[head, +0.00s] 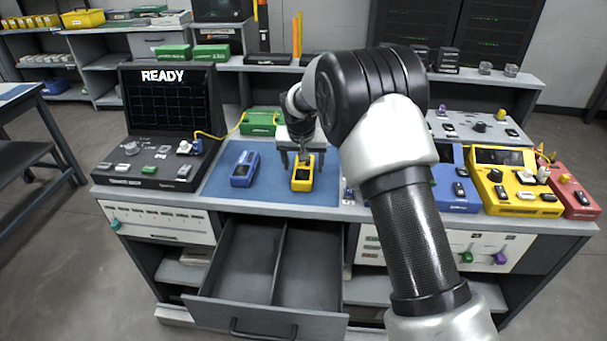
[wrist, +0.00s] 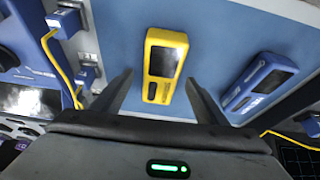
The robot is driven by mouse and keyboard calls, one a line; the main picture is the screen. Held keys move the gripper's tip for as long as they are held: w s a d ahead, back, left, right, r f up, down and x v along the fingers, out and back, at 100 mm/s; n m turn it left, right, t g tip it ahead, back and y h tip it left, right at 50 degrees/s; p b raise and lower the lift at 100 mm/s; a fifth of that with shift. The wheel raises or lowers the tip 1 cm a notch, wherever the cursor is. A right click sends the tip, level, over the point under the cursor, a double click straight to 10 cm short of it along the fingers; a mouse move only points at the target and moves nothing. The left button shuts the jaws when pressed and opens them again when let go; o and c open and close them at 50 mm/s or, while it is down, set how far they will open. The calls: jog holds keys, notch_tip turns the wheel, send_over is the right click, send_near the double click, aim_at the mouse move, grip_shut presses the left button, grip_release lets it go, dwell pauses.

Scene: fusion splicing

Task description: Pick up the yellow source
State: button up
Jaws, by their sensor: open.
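The yellow source (head: 303,178) is a small yellow handheld box with a dark screen, lying on the blue mat (head: 216,181) on the bench. In the wrist view the yellow source (wrist: 164,64) lies ahead of and between my fingers. My gripper (head: 301,155) is above the far end of the yellow source in the head view. In the wrist view my gripper (wrist: 155,88) is open, with one finger on each side and nothing held. I cannot tell exactly how high it is above the source. A similar blue device (head: 244,168) lies to its left, and also shows in the wrist view (wrist: 258,82).
A READY console (head: 165,98) stands at the left, with a yellow cable running to a green box (head: 261,122) behind the mat. Blue, yellow (head: 514,181) and red units stand at the right. An open, empty-looking drawer (head: 268,260) juts out below the mat.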

jog(key=shift+x, duration=0.95)
jog(key=shift+c, duration=0.2)
jog(key=shift+r, duration=0.1)
jog(key=c, duration=1.3)
